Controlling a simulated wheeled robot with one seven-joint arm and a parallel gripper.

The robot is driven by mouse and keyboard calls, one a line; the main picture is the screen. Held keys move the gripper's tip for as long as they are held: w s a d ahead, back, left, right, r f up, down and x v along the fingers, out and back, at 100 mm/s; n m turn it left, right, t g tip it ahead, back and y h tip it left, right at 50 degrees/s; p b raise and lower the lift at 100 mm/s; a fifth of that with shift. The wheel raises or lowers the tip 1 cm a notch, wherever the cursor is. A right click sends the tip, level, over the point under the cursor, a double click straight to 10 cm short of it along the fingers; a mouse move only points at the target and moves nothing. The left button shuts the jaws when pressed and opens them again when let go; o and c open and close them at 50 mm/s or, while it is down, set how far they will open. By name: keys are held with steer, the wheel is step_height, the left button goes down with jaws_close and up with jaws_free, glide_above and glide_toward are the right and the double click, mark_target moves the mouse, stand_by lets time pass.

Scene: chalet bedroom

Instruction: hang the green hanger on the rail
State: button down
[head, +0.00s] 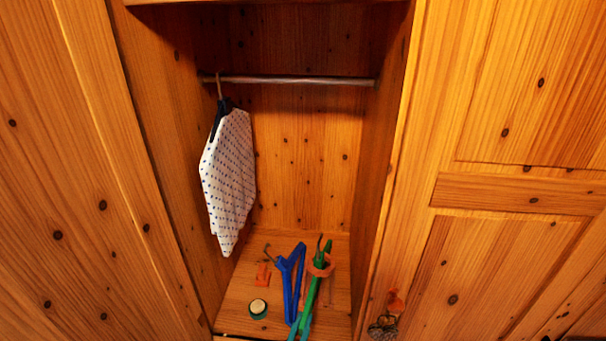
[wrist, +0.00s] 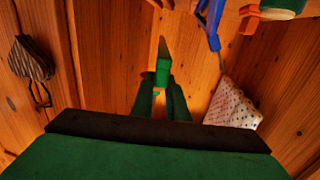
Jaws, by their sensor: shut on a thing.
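The green hanger (head: 309,293) is low in the wardrobe in the head view, seen nearly edge-on with its hook end up. An orange piece (head: 318,265) is around its upper part; I cannot tell whether that belongs to my gripper. In the wrist view my gripper (wrist: 163,76) has its fingers close together on a narrow green part of the hanger (wrist: 163,66); most of the hanger is hidden there. The rail (head: 300,81) runs across the wardrobe, well above the hanger. The wrist view does not show the rail.
A dotted white cloth (head: 228,175) hangs at the rail's left end; the rest of the rail is free. A blue hanger (head: 289,275), a small round tin (head: 258,308) and an orange block (head: 263,275) are at the wardrobe bottom. A striped dark thing (wrist: 30,60) is at left in the wrist view.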

steer(key=w+d+r+y, duration=0.1)
steer(key=w+d+r, duration=0.3)
steer(key=r, duration=0.6)
steer(key=w+d+r, duration=0.4)
steer(key=r, duration=0.5)
steer(key=s+a+r+n+y, duration=0.1)
steer(key=a+r, duration=0.3)
steer(key=r, duration=0.5)
steer(key=s+a+r, duration=0.1)
steer(key=a+r, duration=0.2)
steer(key=r, duration=0.7)
steer(key=s+a+r+n+y, duration=0.1)
steer(key=a+r, duration=0.3)
steer(key=r, duration=0.5)
steer(key=w+d+f, duration=0.1)
steer(key=w+f, duration=0.1)
steer(key=w, duration=0.6)
steer(key=shift+w+d+t, duration=0.3)
steer(key=shift+w, duration=0.1)
